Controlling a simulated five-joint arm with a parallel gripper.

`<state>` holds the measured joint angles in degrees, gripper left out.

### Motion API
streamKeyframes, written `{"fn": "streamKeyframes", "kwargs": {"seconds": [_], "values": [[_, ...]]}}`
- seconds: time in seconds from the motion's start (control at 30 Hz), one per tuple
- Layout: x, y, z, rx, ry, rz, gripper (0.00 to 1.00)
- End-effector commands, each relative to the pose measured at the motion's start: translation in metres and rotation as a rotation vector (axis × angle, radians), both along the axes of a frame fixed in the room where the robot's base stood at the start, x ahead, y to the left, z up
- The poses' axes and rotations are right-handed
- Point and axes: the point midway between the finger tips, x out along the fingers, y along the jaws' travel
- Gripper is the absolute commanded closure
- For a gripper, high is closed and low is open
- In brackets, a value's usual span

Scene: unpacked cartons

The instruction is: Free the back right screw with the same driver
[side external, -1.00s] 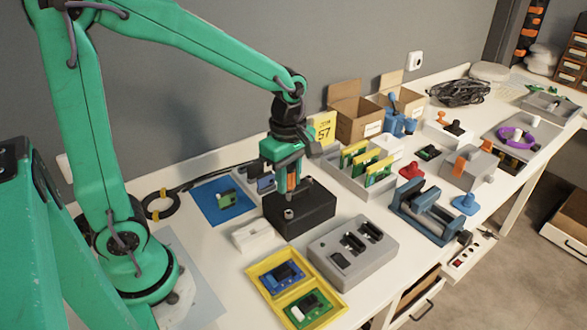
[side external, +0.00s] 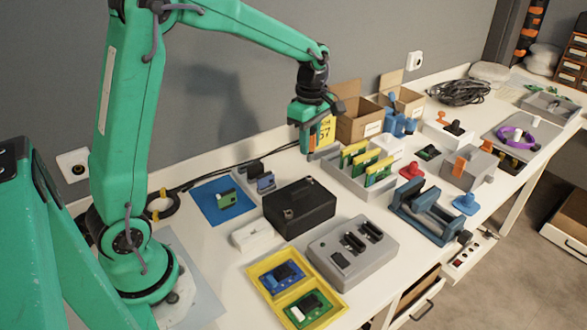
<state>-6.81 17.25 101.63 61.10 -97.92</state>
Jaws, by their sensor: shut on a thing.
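My gripper (side external: 309,138) is raised over the back of the bench, in front of the yellow sign, up and right of the black box. Its jaws are shut on an orange-handled driver (side external: 312,135); the tip is hard to make out. The black box (side external: 305,212) stands on the white bench, clear of my gripper. A small round screw head (side external: 288,213) shows near its front left corner. A small mark shows near the box's back right corner, too small to tell whether it is a screw.
A grey tray with upright boards (side external: 333,171) stands right of my gripper. A cardboard box (side external: 357,126) is behind it. A grey block with slots (side external: 352,268), a yellow tray (side external: 262,268), a white block (side external: 250,234) and a blue mat (side external: 213,213) surround the black box.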

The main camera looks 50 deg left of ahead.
Motion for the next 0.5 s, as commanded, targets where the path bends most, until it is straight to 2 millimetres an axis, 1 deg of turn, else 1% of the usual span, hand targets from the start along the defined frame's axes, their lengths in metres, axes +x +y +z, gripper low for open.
{"fn": "streamKeyframes", "kwargs": {"seconds": [0.13,0.5], "values": [[0.0055,0.0055,-0.0001,0.000,0.001,0.005,0.99],[0.0060,0.0056,-0.0034,0.000,0.000,0.005,0.99]]}}
